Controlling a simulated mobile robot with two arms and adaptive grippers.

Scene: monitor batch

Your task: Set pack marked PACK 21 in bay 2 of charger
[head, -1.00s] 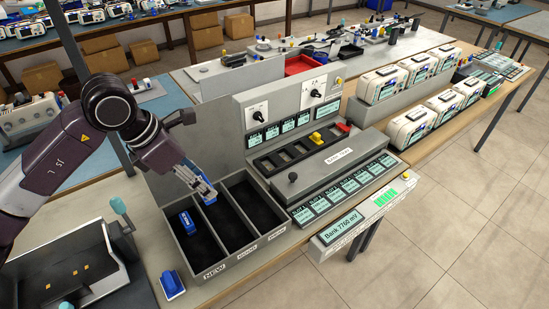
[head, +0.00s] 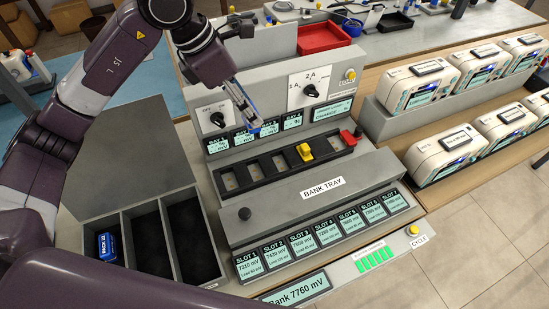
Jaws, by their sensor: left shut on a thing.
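My left gripper (head: 249,111) reaches in from the upper left and is shut on a blue pack (head: 268,128). It holds the pack in front of the charger's small display screens, above the black bay row; the pack's marking cannot be read. The charger (head: 241,216) is a grey console with a row of black bays (head: 256,171) behind the "BANK TRAY" label. The bays at the left look empty. A yellow piece (head: 305,152) sits over a bay farther right. My right gripper is not in view.
A grey divided bin (head: 153,213) stands left of the charger, with another blue pack (head: 107,246) in its left compartment. White instruments (head: 432,88) stand at the right.

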